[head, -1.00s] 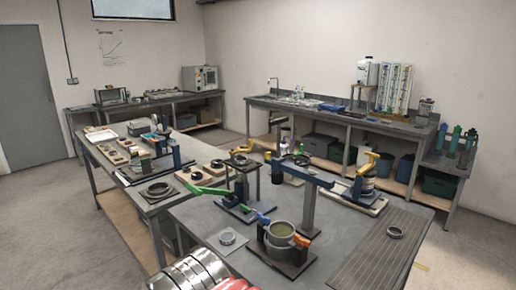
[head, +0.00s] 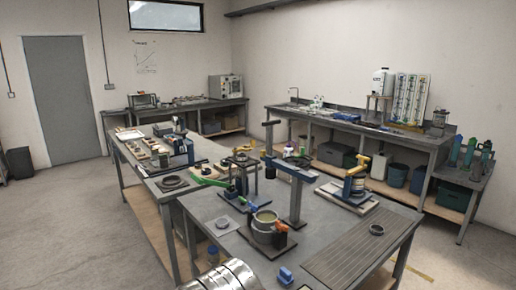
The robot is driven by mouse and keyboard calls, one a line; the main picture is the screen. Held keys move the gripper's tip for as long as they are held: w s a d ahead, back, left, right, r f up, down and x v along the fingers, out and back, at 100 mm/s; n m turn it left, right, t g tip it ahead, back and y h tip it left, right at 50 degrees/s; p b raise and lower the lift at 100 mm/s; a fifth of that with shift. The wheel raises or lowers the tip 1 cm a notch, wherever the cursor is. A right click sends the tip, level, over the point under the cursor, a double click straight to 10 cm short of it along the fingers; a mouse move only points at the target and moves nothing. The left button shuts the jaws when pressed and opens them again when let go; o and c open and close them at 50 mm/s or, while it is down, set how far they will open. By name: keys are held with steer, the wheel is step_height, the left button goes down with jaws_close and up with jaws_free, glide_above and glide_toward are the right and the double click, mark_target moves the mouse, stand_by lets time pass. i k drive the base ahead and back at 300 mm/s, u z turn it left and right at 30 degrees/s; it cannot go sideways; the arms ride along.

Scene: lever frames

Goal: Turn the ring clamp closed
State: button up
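A round pot-like fixture (head: 264,219) with a pale rim stands on a dark square base near the front middle of the table. It looks like the ring clamp.
A tall grey post with a blue crossbar (head: 290,169) stands behind the fixture. A yellow-handled device (head: 356,183) is to the right. A grooved dark mat (head: 350,246) bears a small ring (head: 376,229). A blue object (head: 286,275) lies at the front edge.

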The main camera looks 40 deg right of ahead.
mark_target(244, 147)
steer(key=u, duration=0.15)
steer(key=k, duration=0.3)
steer(key=z, duration=3.05)
steer(key=i, duration=1.3)
steer(key=z, duration=0.05)
